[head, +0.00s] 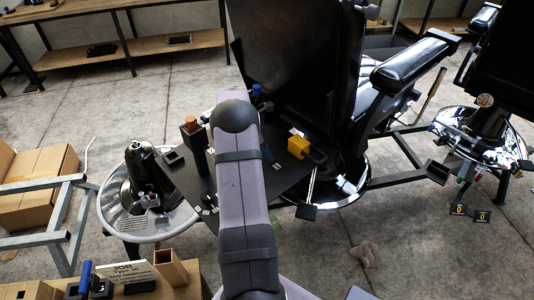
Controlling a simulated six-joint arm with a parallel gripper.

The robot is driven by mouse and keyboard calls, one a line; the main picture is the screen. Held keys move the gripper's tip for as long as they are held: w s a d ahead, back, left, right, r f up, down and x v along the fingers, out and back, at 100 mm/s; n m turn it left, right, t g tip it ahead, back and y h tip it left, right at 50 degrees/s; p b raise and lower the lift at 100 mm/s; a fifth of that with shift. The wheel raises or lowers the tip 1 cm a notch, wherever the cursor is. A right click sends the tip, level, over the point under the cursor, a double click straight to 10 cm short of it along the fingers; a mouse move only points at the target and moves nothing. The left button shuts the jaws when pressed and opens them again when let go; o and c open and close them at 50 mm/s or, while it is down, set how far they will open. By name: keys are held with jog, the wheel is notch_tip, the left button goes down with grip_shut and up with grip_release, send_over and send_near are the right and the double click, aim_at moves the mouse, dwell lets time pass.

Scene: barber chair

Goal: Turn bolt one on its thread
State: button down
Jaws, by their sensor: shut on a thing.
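My gripper is not visible; my grey arm (240,200) rises through the middle of the head view and hides what lies behind it. A dark plate (185,177) with small white tags (209,198) spreads out behind and beside the arm. I cannot pick out bolt one or its thread. A black upright block with an orange top (191,124) stands on the plate, left of the arm. A blue-topped part (257,90) shows just right of the arm's upper end. A yellow block (298,147) sits right of the arm, by the chair.
A black barber chair (300,60) with a padded armrest (415,60) stands behind the plate. A round chrome-rimmed base (110,215) is at left. A wooden bench (185,290) with a job card (130,273) is at lower left. Cardboard boxes (40,170) stand at far left. Floor at lower right is mostly clear.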

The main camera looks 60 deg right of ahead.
dwell(0.3)
jog(key=c, duration=1.7)
grip_release()
